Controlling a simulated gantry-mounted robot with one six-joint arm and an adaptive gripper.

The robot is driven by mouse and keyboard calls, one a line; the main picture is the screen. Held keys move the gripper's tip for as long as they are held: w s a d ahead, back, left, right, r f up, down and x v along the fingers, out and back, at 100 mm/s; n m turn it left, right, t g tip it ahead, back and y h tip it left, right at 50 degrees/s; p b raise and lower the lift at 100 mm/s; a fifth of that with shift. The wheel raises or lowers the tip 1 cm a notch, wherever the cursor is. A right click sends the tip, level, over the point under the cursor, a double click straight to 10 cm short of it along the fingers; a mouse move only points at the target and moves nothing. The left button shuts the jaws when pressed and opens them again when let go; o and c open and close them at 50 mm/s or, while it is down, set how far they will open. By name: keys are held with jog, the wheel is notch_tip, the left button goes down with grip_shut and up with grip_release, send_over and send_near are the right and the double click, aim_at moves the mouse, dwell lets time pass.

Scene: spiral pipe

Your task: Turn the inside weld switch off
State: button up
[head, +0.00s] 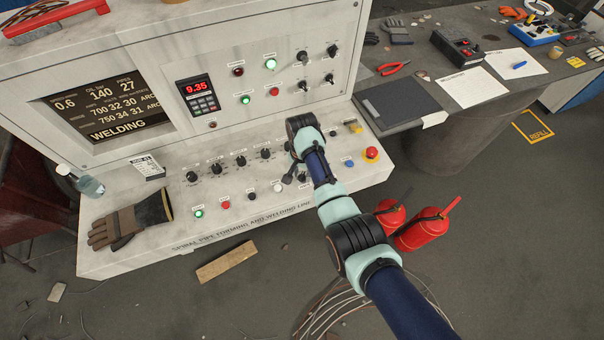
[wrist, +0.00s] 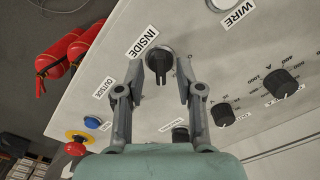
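The inside weld switch (wrist: 160,63) is a black rotary knob beside a white INSIDE label (wrist: 142,42) in the wrist view. Its handle bar points roughly down the picture, toward my gripper's palm. My gripper (wrist: 159,70) is open, with one finger on each side of the knob. I see gaps between the fingers and the knob, and cannot tell how deep the tips reach. In the head view my gripper (head: 293,178) is low over the right part of the sloped control panel (head: 330,185), and the arm and gripper hide the switch there.
An OUTSIDE label (wrist: 104,87), a blue button (wrist: 92,122) and a red emergency stop (wrist: 75,147) are left of my fingers in the wrist view. More black knobs (wrist: 282,83) are to the right. In the head view a glove (head: 120,225) lies on the panel's left end.

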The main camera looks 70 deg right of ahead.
jog(key=shift+f, duration=0.15)
grip_shut()
dwell(0.4)
jog(key=n+p, duration=0.1)
jog(key=n, duration=0.2)
jog(key=shift+n, duration=0.4)
jog(key=n+p, duration=0.1)
jog(key=n, duration=0.4)
jog(key=shift+p, duration=0.3)
jog(key=n, duration=0.4)
jog(key=shift+n+p, duration=0.3)
jog(key=shift+n, duration=2.3)
